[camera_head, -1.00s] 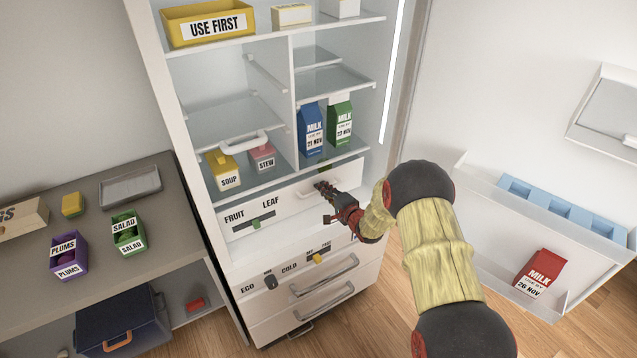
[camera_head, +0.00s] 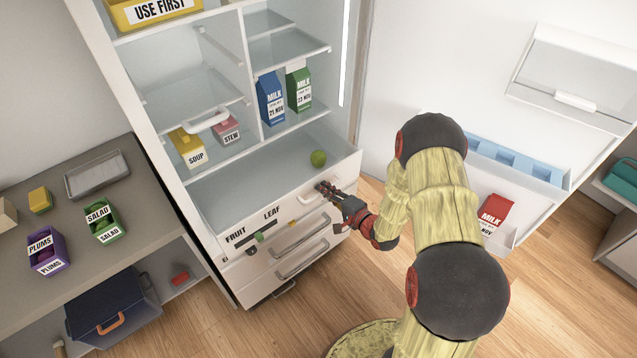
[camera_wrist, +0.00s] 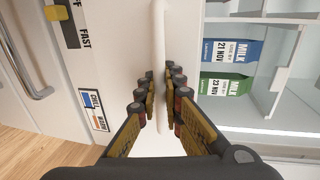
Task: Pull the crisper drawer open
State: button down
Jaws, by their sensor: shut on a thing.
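The crisper drawer (camera_head: 205,219) is the white drawer with the FRUIT and LEAF labels, below the fridge shelves. It stands pulled out, and its inside shows from above. A green round fruit (camera_head: 318,158) lies inside near its right end. My gripper (camera_head: 323,188) is at the drawer's front, shut on the drawer's white handle. In the wrist view the handle (camera_wrist: 159,40) runs as a white bar between my two fingers.
The open fridge door (camera_head: 395,60) stands at the right, with a red milk carton (camera_head: 493,212) in its bin. Milk cartons, soup and stew stand on the shelf above the drawer. Lower drawers with bar handles (camera_head: 300,247) lie beneath. A grey counter (camera_head: 140,195) is at the left.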

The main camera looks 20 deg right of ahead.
jog(key=shift+s+f, duration=0.1)
jog(key=shift+s, duration=0.15)
jog(key=c, duration=2.2)
grip_release()
jog(key=shift+d, duration=0.1)
jog(key=v, duration=1.2)
